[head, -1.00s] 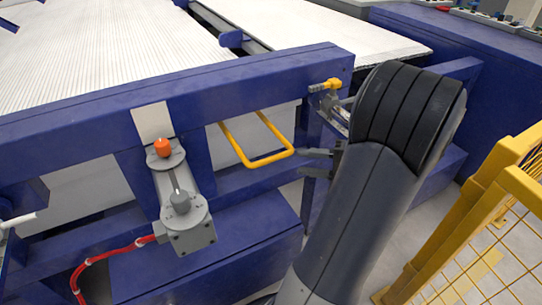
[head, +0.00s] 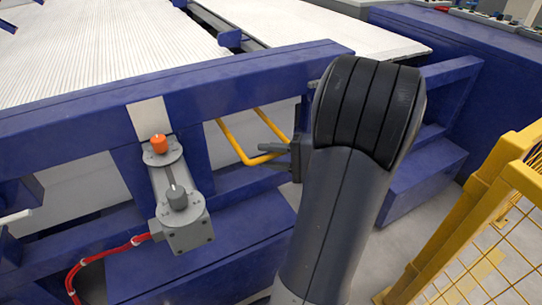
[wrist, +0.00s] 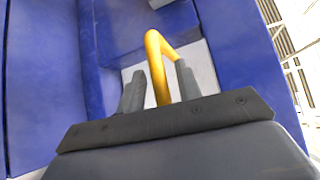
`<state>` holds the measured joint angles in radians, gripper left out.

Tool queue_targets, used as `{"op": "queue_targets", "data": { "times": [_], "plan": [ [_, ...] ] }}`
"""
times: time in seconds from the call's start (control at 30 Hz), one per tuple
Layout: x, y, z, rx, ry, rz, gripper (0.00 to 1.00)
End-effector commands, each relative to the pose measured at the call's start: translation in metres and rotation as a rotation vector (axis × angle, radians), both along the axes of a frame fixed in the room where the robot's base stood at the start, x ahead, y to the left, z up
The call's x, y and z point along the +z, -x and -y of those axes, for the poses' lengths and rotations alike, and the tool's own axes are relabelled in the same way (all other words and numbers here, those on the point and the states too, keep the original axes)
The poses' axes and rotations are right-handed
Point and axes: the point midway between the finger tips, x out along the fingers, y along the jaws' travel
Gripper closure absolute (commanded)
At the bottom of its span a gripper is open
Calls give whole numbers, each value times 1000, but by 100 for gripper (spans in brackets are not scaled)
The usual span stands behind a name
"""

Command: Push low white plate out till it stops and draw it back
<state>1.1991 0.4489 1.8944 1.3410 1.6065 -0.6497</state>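A yellow U-shaped handle (head: 238,146) sticks out below the blue beam, in front of a low white plate (head: 222,150). My gripper (head: 262,153) is at the right end of the handle's front bar. In the wrist view, the fingers of my gripper (wrist: 160,88) are apart, with the yellow handle (wrist: 157,66) between them. The bar is nearer the right finger; I cannot tell whether it touches. The white plate (wrist: 205,66) shows behind the fingers. My arm hides what is right of the handle.
A blue beam (head: 85,103) runs above the handle. A yellow mesh fence (head: 500,220) is on the right. White ribbed beds (head: 100,50) lie behind.

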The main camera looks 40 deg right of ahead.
Motion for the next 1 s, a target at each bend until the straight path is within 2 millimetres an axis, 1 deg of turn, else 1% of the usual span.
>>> {"op": "queue_targets", "data": {
  "times": [0.03, 0.3, 0.4, 0.8, 0.87, 1.0],
  "plan": [
    [0, 0, 0, 0, 0, 0, 71],
    [0, 0, 0, 0, 0, 0, 93],
    [0, 0, 0, 0, 0, 0, 100],
    [0, -1, 0, 1, 0, -1, 100],
    [0, -5, 1, 2, 1, 0, 100],
    [0, -24, 6, 4, 1, 1, 100]
  ]
}}
